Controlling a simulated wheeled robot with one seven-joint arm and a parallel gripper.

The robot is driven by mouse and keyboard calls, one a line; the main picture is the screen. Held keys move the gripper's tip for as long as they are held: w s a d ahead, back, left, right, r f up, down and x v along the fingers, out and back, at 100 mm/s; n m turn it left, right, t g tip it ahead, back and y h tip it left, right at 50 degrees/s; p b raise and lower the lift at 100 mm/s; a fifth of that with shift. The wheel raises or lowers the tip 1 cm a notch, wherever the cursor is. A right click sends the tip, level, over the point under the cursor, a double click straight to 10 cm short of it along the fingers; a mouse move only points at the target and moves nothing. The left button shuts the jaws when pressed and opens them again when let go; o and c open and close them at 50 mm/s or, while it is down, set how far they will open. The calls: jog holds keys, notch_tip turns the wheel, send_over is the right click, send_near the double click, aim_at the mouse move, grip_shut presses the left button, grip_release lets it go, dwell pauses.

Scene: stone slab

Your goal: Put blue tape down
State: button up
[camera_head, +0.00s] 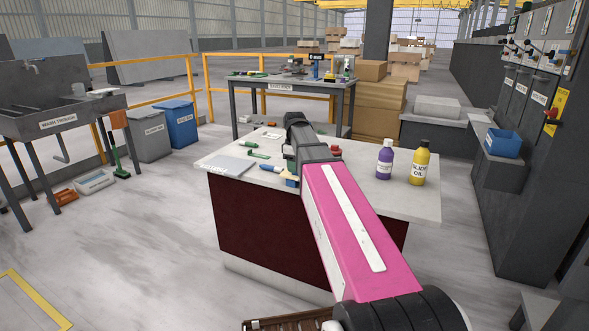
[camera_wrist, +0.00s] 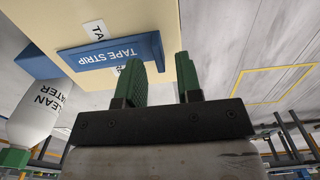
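In the wrist view a blue tape strip (camera_wrist: 110,53), labelled "TAPE STRIP" upside down, lies along a cream block (camera_wrist: 160,12). My gripper (camera_wrist: 161,62) has two green fingers standing apart. In the head view my pink arm reaches over the pale stone-topped bench (camera_head: 405,203) and hides the fingers. A small cream and blue piece (camera_head: 292,181) shows beside my arm there.
A purple bottle (camera_head: 384,160) and a yellow oil bottle (camera_head: 420,163) stand right of my arm. A grey plate (camera_head: 226,165) and small green tools (camera_head: 259,154) lie left. A white water bottle (camera_wrist: 38,115) is close left in the wrist view. The bench's front right is clear.

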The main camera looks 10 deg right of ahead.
notch_tip(320, 180, up, 11)
dwell(0.4)
jog(key=shift+s, duration=0.1)
